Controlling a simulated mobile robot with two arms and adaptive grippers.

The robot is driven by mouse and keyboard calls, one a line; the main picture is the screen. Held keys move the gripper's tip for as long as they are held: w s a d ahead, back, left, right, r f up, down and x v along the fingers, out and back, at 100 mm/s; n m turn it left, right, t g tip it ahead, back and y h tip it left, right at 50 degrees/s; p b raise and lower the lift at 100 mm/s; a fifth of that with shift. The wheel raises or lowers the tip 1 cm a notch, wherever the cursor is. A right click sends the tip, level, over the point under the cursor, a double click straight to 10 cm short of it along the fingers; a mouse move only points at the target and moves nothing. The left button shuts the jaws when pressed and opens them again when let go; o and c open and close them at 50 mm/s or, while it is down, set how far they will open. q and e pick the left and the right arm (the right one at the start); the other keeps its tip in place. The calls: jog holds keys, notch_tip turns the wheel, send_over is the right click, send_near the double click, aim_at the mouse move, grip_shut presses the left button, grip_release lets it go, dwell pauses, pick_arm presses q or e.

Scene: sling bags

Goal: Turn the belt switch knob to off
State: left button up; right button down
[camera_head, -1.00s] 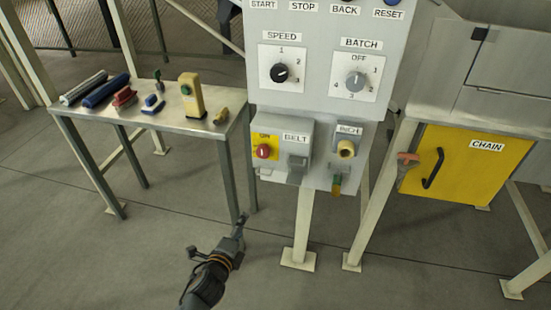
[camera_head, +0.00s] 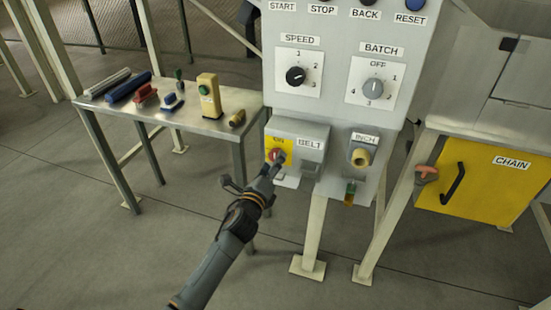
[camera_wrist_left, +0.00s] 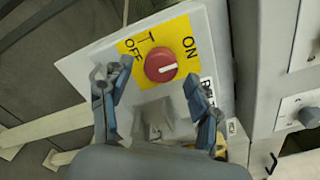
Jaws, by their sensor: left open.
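The belt switch knob (camera_head: 276,156) is red and round on a yellow plate of the grey BELT box (camera_head: 312,132). In the left wrist view the knob (camera_wrist_left: 160,64) has a white mark pointing right, toward the ON side; OFF is printed at the upper left. My left gripper (camera_head: 272,166) is at the knob in the head view, partly covering it. In the left wrist view its open fingers (camera_wrist_left: 157,88) stand on either side below the knob, with nothing between them gripped. I cannot tell whether they touch it. My right gripper is not in view.
A panel (camera_head: 335,95) with SPEED and BATCH dials rises above the box. The yellow INCH knob (camera_head: 361,157) is to the right. A metal table (camera_head: 215,126) with brushes and tools stands left. A yellow CHAIN door (camera_head: 485,188) is far right. Open floor lies in front.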

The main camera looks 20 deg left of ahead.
pick_arm(q)
jog(key=shift+w+d, duration=0.1)
jog(key=shift+w, duration=1.3)
jog(key=c, duration=1.2)
jog(key=shift+o, duration=0.2)
